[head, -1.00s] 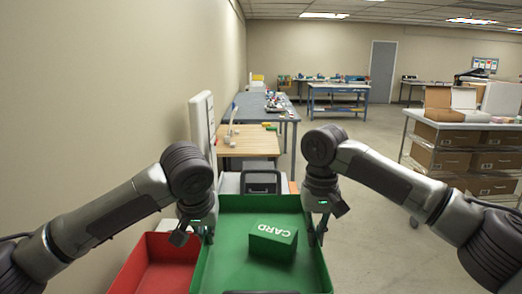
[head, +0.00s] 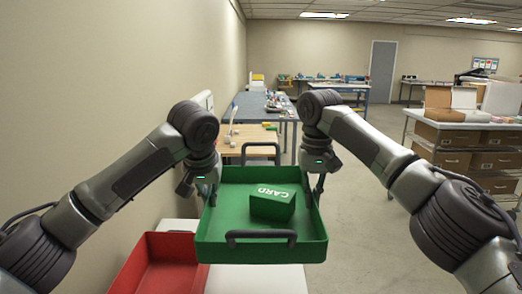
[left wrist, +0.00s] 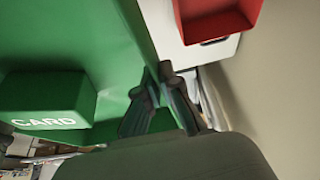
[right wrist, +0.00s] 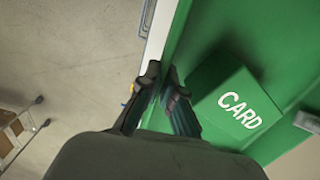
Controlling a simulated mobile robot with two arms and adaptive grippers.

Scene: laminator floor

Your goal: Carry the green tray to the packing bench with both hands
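The green tray (head: 230,222) has low walls and dark handles at its near and far ends. It is held up above a white surface, about level. A green box (head: 272,206) marked CARD lies inside it, right of the middle. My left gripper (head: 211,195) is shut on the tray's left wall, and its fingers (left wrist: 158,95) straddle that wall in the left wrist view. My right gripper (head: 318,190) is shut on the right wall, and its fingers (right wrist: 161,85) show there in the right wrist view.
A red tray (head: 160,262) lies below at the left, close to the wall. A wooden-topped table (head: 248,135) and a blue-grey table (head: 258,108) stand ahead. A cart with cardboard boxes (head: 450,160) stands at the right. Floor (head: 365,220) between is clear.

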